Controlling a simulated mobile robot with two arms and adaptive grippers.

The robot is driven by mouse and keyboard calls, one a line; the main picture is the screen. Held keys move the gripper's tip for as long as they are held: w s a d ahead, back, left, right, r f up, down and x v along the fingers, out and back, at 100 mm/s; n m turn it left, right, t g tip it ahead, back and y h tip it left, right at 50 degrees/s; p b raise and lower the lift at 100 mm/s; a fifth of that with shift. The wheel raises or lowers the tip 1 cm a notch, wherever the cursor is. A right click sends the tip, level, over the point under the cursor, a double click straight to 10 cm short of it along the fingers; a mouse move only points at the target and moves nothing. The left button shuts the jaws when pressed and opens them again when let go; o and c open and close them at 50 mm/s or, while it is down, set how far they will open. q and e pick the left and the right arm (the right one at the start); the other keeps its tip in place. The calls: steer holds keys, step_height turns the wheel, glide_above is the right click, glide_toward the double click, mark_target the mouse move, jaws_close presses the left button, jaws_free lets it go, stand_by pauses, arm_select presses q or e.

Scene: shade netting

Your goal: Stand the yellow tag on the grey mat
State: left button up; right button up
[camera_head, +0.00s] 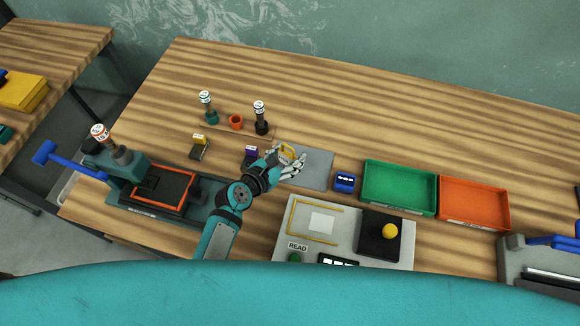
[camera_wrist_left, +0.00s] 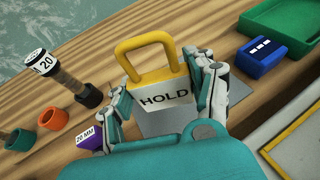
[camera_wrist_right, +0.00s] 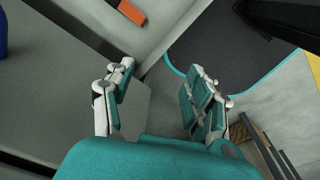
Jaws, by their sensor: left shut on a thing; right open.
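The yellow tag (camera_wrist_left: 144,59) has a yellow loop handle and a white face reading "HOLD" in the left wrist view. In the head view the yellow tag (camera_head: 288,151) shows partly behind the fingers. My left gripper (camera_head: 293,163) is shut on it, with fingers at both sides of the white face. The grey mat (camera_head: 317,169) lies flat on the bench under and to the right of the gripper. I cannot tell whether the tag touches the mat. My right gripper (camera_wrist_right: 160,108) is open and empty, away from the bench items.
A blue block (camera_head: 344,182) stands right of the mat, beside a green tray (camera_head: 366,187) and an orange tray (camera_head: 443,201). A purple block (camera_head: 251,151) is close left of the gripper. Handled gauges stand behind. A grey panel (camera_head: 287,222) lies in front.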

arm_select(q)
steer(key=shift+w+d+f+b, duration=0.15)
steer(key=shift+f+b, duration=0.1)
steer(key=shift+f, duration=0.2)
steer(key=shift+w+d+f+b, duration=0.1)
steer(key=shift+w+f+b, duration=0.1)
steer(key=shift+f, duration=0.25)
steer(key=f+b, duration=0.1)
steer(key=b, duration=0.1)
steer(key=f+b, duration=0.1)
steer(key=shift+s+a+f, duration=0.15)
steer(key=shift+s+f, duration=0.1)
steer(key=shift+f, duration=0.1)
steer(key=shift+r, duration=0.1)
arm_select(e)
step_height(320, 180, down, 5)
steer(key=shift+w+r, duration=0.1)
steer(key=shift+w, duration=0.05)
arm_select(q)
steer(key=shift+w, duration=0.1)
steer(key=shift+f, duration=0.25)
steer(key=o, duration=1)
steer(key=shift+c, duration=0.2)
steer(key=shift+r, duration=0.15)
